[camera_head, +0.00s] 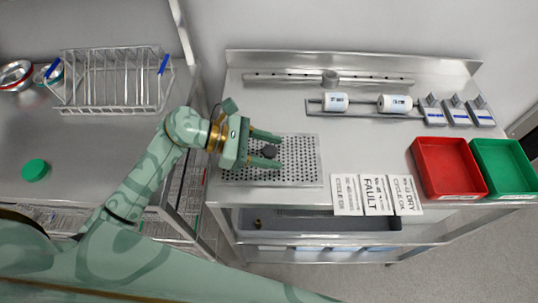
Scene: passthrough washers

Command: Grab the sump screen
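The sump screen appears to be the perforated grey metal plate (305,165) lying flat at the left front of the steel bench. A small black knob (269,151) shows over it, between the fingers of my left gripper (278,151). The gripper is open, with one finger on the far side of the knob and one on the near side, and gaps seem to show between. I cannot tell how high the fingers are above the plate. The gripper's body and wrist cover the plate's left part. My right gripper is not in view.
White signs (376,195) lie right of the plate, then a red bin (447,168) and a green bin (503,166). A spray bar (329,78) and white rollers (395,103) lie at the back. A wire rack (115,80) stands on the left counter.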

